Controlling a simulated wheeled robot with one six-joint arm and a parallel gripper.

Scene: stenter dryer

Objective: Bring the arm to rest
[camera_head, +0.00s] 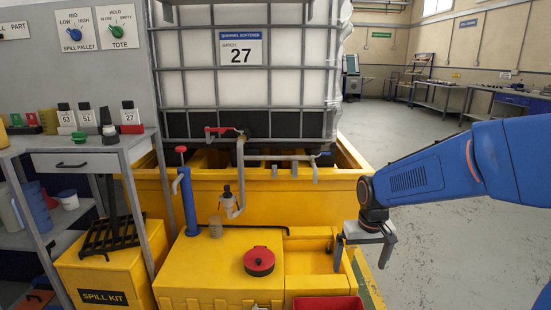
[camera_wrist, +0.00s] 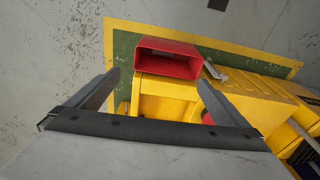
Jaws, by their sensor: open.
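My gripper (camera_head: 364,251) is at the right of the head view, at the end of my blue arm. It hangs beside the right end of the yellow spill pallet (camera_head: 285,190). In the wrist view my gripper (camera_wrist: 158,90) shows two spread fingers with nothing between them. An open red box (camera_wrist: 166,60) lies beyond the fingertips, at the edge of the yellow unit. The red box also shows at the bottom of the head view (camera_head: 328,303), partly cut off.
A caged white tank (camera_head: 290,60) labelled 27 stands on the pallet. A red cap (camera_head: 259,261) sits on the yellow top. Grey floor (camera_head: 450,220) is free at right, with benches far behind.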

